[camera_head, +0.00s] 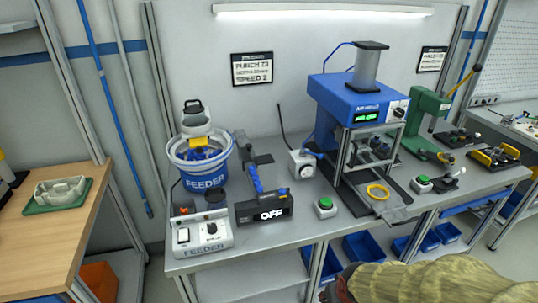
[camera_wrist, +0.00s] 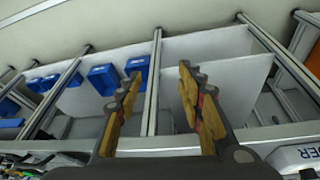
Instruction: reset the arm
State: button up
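My gripper (camera_wrist: 158,92) shows in the wrist view with its two yellow-padded fingers apart and nothing between them. It is open and empty. Beyond the fingers are the lower shelf and metal frame of a bench. The wrist view looks tilted or upside down, with the bench top's edge along its bottom. My gripper's fingers cannot be made out in the head view.
A grey bench (camera_head: 285,235) carries a blue feeder (camera_head: 205,172), a box reading OFF (camera_head: 265,210), a blue press (camera_head: 358,100) and a green press (camera_head: 428,110). Blue bins (camera_head: 362,247) sit below. A wooden table (camera_head: 45,230) with a green tray (camera_head: 58,205) stands left.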

jog(key=s+r+t, duration=0.1)
jog(key=s+r, duration=0.4)
jog(key=r, duration=0.7)
jog(key=s+r+m, duration=0.1)
jog(key=s+r, duration=0.5)
jog(key=r, duration=0.6)
jog(key=shift+s+r+t+p, duration=0.15)
jog(key=shift+r+t+p, duration=0.15)
jog(key=shift+r+t, duration=0.1)
